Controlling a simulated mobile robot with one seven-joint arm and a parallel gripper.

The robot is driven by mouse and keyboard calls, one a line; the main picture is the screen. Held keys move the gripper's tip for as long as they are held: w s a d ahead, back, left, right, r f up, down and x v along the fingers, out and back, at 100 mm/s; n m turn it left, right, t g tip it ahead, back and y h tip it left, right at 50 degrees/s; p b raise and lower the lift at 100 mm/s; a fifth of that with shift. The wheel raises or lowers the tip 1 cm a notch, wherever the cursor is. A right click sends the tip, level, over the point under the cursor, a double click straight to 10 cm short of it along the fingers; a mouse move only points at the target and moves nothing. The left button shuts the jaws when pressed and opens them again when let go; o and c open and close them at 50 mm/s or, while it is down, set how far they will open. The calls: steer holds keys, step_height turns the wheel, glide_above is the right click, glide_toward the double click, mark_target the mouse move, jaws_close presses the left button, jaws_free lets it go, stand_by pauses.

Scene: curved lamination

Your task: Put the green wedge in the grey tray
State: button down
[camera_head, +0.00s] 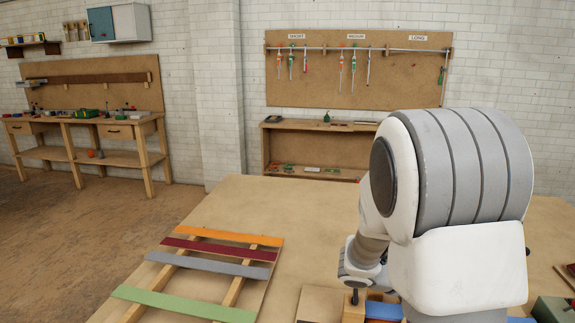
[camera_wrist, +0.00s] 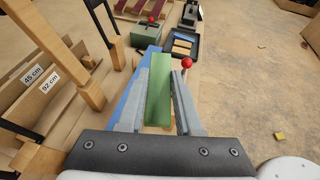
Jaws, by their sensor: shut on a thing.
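In the wrist view the green wedge (camera_wrist: 158,92) lies lengthwise between the two grey fingers of my gripper (camera_wrist: 161,80), and the gripper is shut on it. A dark grey tray (camera_wrist: 199,52) lies ahead of the fingers, a little to the right, with tan wooden pieces in it. The wedge is apart from the tray in the picture. In the head view my arm hides most of the gripper's area, and the wedge and tray cannot be made out.
A long blue strip (camera_wrist: 106,112) runs beneath and left of the fingers. Wooden racks with length labels (camera_wrist: 38,76) stand at left. A green box (camera_wrist: 146,36) and a red ball knob (camera_wrist: 187,62) are near the tray. Colored slats (camera_head: 185,304) lie on the table, with bare tabletop beside them.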

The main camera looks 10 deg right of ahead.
steer(key=w+a+r+n+t+y+p, duration=0.3)
steer(key=w+a+n+t+y, duration=0.2)
steer(key=w+a+n+t, duration=0.9)
steer(key=a+n+y, duration=0.1)
steer(key=a+y, duration=0.3)
steer(key=a, duration=0.6)
step_height(320, 180, down, 7)
steer(key=s, duration=0.2)
steer(key=shift+r+n+p, duration=0.2)
steer(key=shift+n+p, duration=0.1)
steer(key=shift+p, duration=0.05)
